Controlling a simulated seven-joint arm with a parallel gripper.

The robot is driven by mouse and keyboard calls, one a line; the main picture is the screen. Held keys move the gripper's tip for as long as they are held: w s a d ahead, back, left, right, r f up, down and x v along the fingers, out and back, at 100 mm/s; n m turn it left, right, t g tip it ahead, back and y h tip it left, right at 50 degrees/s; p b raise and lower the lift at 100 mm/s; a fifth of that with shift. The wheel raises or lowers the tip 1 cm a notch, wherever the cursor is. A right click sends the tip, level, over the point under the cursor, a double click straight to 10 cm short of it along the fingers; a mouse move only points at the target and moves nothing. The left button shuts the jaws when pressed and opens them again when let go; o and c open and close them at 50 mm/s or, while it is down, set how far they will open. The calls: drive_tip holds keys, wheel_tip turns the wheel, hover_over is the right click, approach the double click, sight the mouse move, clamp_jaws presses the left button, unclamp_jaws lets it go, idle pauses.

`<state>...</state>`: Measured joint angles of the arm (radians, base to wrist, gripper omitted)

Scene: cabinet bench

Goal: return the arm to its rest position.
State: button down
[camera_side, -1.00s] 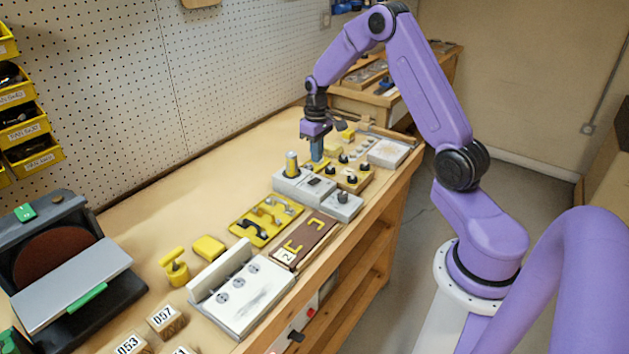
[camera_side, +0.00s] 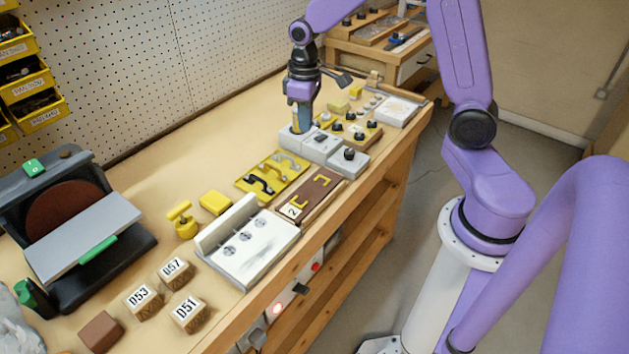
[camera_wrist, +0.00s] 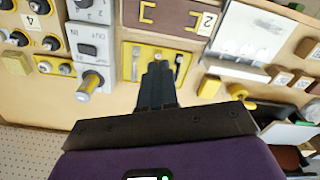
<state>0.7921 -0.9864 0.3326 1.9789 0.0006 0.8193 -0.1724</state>
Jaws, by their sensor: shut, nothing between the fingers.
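My gripper (camera_side: 298,122) hangs from my purple arm over the far half of the bench, fingers pointing down. In the wrist view its dark fingers (camera_wrist: 157,80) are together with nothing between them. In the side view it overlaps the grey box with the yellow cylinder, which is partly hidden behind it. The fingertips overlap the yellow tray (camera_wrist: 129,62) with handles. I cannot tell their exact height.
Grey switch boxes (camera_side: 322,147), the yellow handle tray (camera_side: 250,184), a brown board (camera_side: 316,190) and a white fixture (camera_side: 262,258) line the bench's front. Wooden blocks (camera_side: 187,314) and a sander (camera_side: 84,250) stand nearer. A pegboard (camera_side: 215,60) bounds the back. Bench surface behind the fixtures is clear.

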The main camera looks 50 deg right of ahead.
drive_tip(key=s+a+r+n, duration=0.4)
drive_tip(key=s+a, duration=0.4)
drive_tip(key=s, duration=0.4)
drive_tip(key=s+n, duration=0.4)
drive_tip(key=s, duration=1)
drive_tip(key=shift+s+a+r, duration=0.15)
drive_tip(key=shift+r, duration=0.1)
